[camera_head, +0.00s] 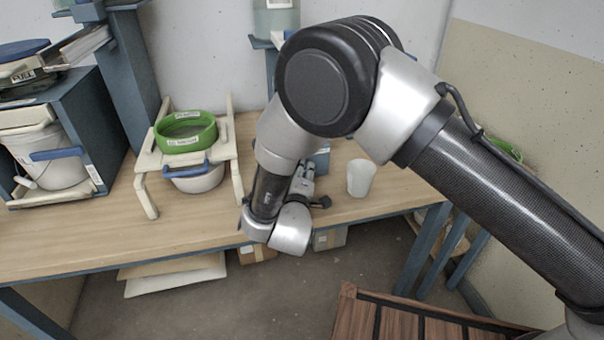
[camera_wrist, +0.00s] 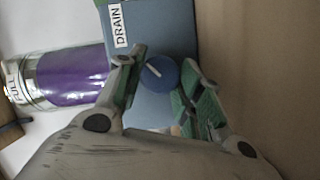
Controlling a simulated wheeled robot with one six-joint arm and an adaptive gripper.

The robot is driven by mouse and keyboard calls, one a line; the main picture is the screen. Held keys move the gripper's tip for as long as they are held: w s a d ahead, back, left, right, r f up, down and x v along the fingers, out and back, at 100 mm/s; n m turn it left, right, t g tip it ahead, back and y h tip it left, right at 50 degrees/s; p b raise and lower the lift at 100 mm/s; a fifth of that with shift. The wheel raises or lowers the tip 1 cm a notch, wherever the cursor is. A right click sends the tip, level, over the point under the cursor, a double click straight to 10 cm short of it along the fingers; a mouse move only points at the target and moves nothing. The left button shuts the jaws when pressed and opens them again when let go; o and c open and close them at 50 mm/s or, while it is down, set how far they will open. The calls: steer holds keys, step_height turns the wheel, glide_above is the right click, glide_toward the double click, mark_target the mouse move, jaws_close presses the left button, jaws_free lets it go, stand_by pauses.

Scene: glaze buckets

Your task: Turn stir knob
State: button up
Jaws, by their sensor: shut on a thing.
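A round blue knob (camera_wrist: 158,76) with a white pointer line shows in the wrist view, on the face of a blue box (camera_wrist: 152,35). A white label reading DRAIN (camera_wrist: 119,26) is on the same box. No label reading stir is legible. My gripper (camera_wrist: 164,63) is shut on the knob, with one green-padded finger at each side of it. The white line is slanted in the picture. In the head view my arm hides the knob and most of the gripper; a bit of the blue box (camera_head: 321,162) shows beside the arm.
A clear vessel with purple content (camera_wrist: 75,74) is beside the box. A white cup (camera_head: 360,178) stands on the wooden table (camera_head: 100,236) close to the right of my gripper. A green sieve (camera_head: 187,131) sits on a rack over a white bucket (camera_head: 196,180) at left.

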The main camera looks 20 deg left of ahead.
steer(key=o, duration=1)
steer(key=shift+o, duration=0.2)
steer(key=v, duration=1.2)
